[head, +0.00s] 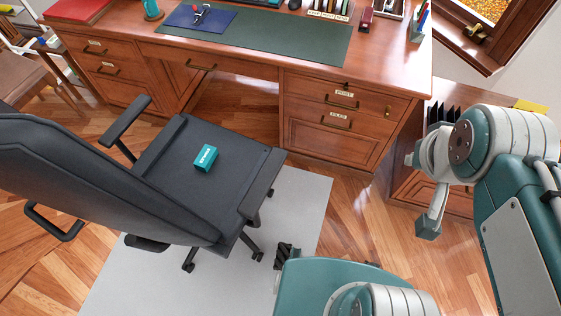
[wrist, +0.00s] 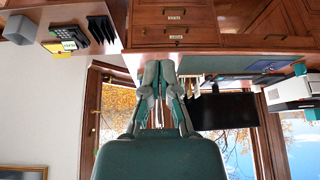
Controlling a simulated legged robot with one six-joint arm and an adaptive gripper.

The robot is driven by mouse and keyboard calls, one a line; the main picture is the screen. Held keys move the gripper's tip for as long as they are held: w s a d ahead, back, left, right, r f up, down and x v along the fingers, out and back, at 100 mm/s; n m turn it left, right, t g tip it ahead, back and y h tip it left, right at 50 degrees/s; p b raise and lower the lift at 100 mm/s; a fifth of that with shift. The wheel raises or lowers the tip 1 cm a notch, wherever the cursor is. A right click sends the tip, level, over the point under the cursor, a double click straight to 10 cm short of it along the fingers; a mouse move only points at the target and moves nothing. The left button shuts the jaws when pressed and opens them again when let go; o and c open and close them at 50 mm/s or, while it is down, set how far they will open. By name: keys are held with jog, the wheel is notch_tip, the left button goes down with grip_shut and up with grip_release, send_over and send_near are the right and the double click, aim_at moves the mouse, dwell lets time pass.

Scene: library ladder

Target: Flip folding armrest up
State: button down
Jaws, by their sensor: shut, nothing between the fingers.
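A black office chair (head: 190,165) stands in front of the desk in the head view. Its far armrest (head: 126,117) is a narrow pad level beside the seat. Another narrow black pad, apparently the near armrest (head: 263,184), lies along the side nearer me and looks level. I cannot tell from its look which one folds. In the wrist view my gripper (wrist: 160,72) is shut and empty, pointing toward the desk corner; no chair shows there.
A teal box (head: 206,158) lies on the seat. The chair's wheels stand on a pale floor mat (head: 305,205). The wooden desk (head: 345,125) with drawers is beyond, and a low cabinet (head: 415,185) is at right. Bare floor lies between mat and cabinet.

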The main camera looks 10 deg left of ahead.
jog(key=w+a+f+m+g+y, duration=0.4)
jog(key=w+a+f+g+y, duration=0.15)
jog(key=w+a+f, duration=0.4)
jog(key=w+a+f+m+g+y, duration=0.45)
jog(key=w+a+f+y, duration=0.2)
jog(key=w+f, duration=0.45)
notch_tip(320, 180, down, 32)
jog(key=s+a+m+t+y, duration=0.1)
jog(key=s+m+t+y, duration=0.1)
jog(key=m+t+y, duration=0.6)
jog(key=m+t, duration=0.1)
jog(key=m, duration=0.3)
jog(key=shift+s, duration=0.25)
jog(key=shift+a, duration=0.1)
